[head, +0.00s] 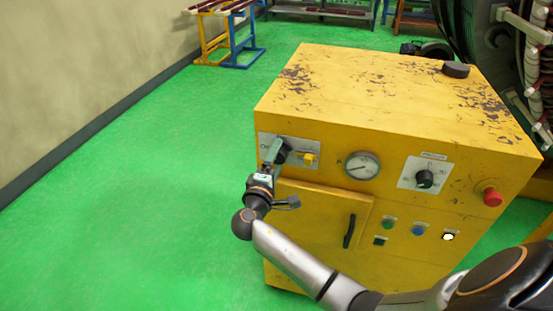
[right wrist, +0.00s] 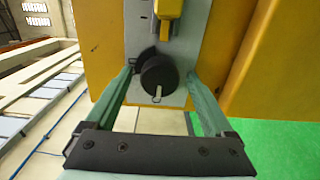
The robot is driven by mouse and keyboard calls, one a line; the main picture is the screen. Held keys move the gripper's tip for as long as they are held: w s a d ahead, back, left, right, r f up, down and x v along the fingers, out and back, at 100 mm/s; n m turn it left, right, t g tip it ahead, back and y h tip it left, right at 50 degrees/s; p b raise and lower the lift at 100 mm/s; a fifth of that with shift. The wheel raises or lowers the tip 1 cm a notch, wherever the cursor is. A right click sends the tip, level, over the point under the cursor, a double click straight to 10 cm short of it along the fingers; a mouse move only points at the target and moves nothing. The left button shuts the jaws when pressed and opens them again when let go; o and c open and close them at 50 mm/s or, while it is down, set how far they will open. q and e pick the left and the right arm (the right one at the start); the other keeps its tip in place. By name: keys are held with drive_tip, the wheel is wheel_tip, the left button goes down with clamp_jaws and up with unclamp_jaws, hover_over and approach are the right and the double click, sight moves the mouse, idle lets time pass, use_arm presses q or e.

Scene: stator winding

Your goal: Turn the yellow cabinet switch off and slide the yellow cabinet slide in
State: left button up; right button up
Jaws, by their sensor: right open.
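The yellow cabinet (head: 390,105) stands at centre right in the head view. On a grey plate at the left of its front are a dark round switch knob (head: 285,145) and, to its right, the small yellow slide (head: 310,159). My right gripper (head: 273,153) is at the knob and partly covers it. In the right wrist view the black knob (right wrist: 159,75) lies between the open green fingers of my right gripper (right wrist: 160,85), with gaps on both sides. The yellow slide (right wrist: 168,12) is above it there, partly cut off. My left gripper is out of view.
The cabinet front also has a gauge (head: 362,166), another black knob (head: 425,179), a red button (head: 493,196), small coloured buttons and a door handle (head: 349,231). A black disc (head: 455,70) lies on top. Green floor (head: 140,210) is free at the left.

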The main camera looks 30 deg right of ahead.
drive_tip(key=p+v, duration=0.1)
drive_tip(key=v, duration=1.1)
drive_tip(key=shift+s+a, duration=0.2)
